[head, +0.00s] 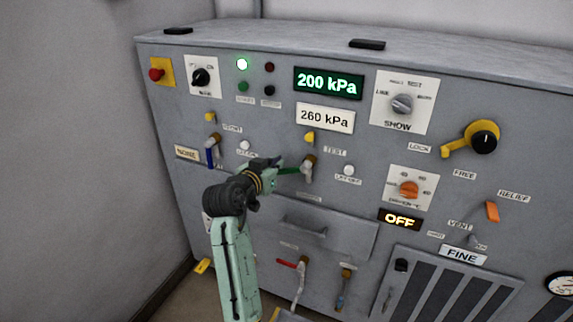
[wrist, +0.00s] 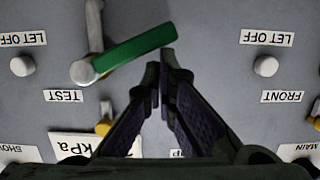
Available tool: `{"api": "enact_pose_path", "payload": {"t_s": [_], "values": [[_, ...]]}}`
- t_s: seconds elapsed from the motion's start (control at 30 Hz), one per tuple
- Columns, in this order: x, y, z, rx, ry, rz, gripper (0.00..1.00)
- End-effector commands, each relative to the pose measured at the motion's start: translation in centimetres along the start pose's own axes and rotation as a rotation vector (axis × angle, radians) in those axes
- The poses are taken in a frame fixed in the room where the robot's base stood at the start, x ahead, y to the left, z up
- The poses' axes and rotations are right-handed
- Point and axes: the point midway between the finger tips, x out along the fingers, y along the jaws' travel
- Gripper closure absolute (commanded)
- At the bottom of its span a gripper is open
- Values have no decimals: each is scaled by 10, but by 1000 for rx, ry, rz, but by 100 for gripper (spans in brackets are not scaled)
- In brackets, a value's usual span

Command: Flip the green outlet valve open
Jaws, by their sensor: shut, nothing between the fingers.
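The green valve lever (head: 289,171) sticks out to the left from its brass and grey valve body (head: 308,166), under the TEST label. It lies roughly crosswise to the valve's pipe. In the wrist view, which is upside down, the lever (wrist: 135,47) runs slantwise from the valve's round hub (wrist: 83,71) to just past my fingertips. My gripper (head: 277,171) is shut and empty at the lever's free end. In the wrist view its fingertips (wrist: 162,62) are right beside the lever; I cannot tell if they touch it.
A blue-handled valve (head: 211,153) is left of my gripper. White LET OFF knobs (wrist: 266,66) flank it, one (head: 348,170) right of the green valve. A yellow tab (head: 309,138) sits above that valve. A drawer handle (head: 303,224) and a red-handled valve (head: 292,265) are below.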

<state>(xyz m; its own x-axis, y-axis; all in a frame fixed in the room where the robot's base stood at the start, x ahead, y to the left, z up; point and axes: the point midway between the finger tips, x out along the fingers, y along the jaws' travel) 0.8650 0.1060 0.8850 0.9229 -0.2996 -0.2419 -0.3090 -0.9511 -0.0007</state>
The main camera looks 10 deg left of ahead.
Motion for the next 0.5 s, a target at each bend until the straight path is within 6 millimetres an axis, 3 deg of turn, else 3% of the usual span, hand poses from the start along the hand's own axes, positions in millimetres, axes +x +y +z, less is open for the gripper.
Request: {"api": "enact_pose_path", "payload": {"t_s": [0.13, 0.5], "values": [[10, -3, 12, -1, -2, 1, 100], [16, 1, 34, -348, -3, 88, 100]]}}
